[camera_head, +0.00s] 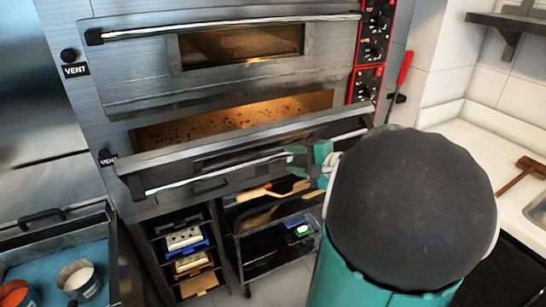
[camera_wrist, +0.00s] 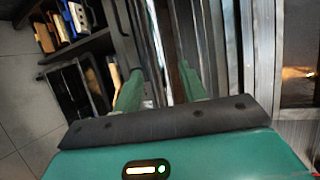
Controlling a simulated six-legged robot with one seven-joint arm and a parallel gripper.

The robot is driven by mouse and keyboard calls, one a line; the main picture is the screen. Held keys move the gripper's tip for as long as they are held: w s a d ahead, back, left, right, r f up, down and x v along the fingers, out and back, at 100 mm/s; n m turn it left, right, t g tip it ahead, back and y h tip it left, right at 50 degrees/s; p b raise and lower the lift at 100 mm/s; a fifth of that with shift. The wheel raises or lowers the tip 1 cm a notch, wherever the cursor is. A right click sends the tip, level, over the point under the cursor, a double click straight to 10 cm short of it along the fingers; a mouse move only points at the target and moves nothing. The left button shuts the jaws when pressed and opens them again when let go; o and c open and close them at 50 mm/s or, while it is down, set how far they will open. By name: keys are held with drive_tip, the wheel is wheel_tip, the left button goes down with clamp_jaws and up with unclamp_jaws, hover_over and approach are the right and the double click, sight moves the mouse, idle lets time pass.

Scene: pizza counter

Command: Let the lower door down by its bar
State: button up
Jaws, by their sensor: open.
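The lower door (camera_head: 215,148) of the steel oven is tilted partly outward, and the lit chamber (camera_head: 235,118) shows above its top edge. Its silvery bar (camera_head: 215,175) runs along the front on black end brackets. My gripper (camera_head: 312,160) is at the right part of this bar; my arm hides some of the area there. In the wrist view my gripper (camera_wrist: 160,72) has its two green fingers apart, and a bright bar (camera_wrist: 154,45) appears to run between them. Contact with the fingers cannot be told.
The upper door (camera_head: 220,60) is closed, with its own bar (camera_head: 230,27) above. Below the lower door stand a rack of trays (camera_head: 187,240) and a dark cart (camera_head: 275,245). A blue-lined drawer (camera_head: 40,265) is at lower left; a white counter (camera_head: 490,150) is at right.

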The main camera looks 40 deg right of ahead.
sight(278, 158)
drive_tip(key=x, duration=0.7)
drive_tip(key=shift+w, duration=0.15)
drive_tip(key=shift+c, duration=0.2)
clamp_jaws()
